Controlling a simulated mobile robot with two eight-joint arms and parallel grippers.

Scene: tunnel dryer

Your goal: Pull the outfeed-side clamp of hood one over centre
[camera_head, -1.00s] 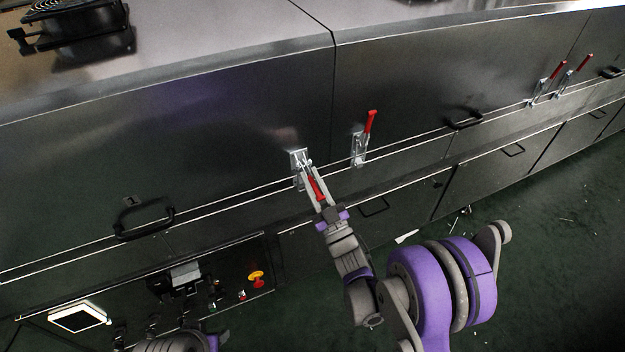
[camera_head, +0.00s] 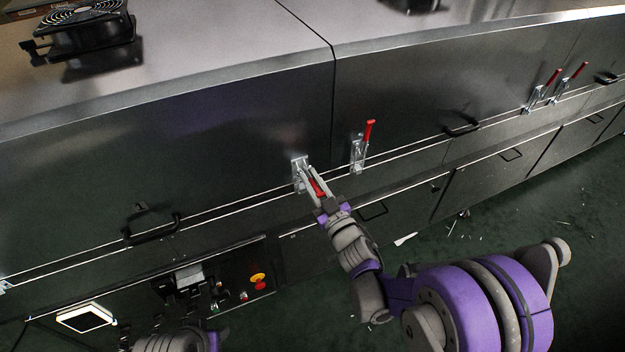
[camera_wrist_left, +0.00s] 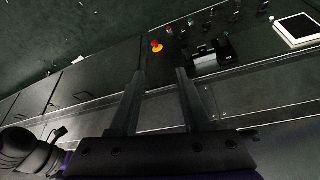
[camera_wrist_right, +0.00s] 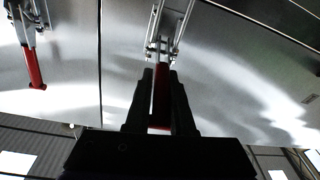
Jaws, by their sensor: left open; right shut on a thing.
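The clamp (camera_head: 299,174) of the left hood, just left of the hood seam, has a bright metal plate and a red handle (camera_head: 319,187). My right gripper (camera_head: 313,186) is shut on that handle, which points outward and down from the panel in the head view. In the right wrist view the red handle (camera_wrist_right: 160,95) lies between the dark fingers (camera_wrist_right: 160,85), with the clamp's metal linkage (camera_wrist_right: 168,35) above. My left gripper (camera_wrist_left: 158,72) is open and empty in the left wrist view, away from the clamp. Its fingertips are not visible in the head view.
A neighbouring clamp (camera_head: 358,150) right of the seam has its red handle up. Two more clamps (camera_head: 540,92) stand farther right. A black hood handle (camera_head: 151,230) and a control panel with a yellow-red button (camera_head: 258,281) are at left.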

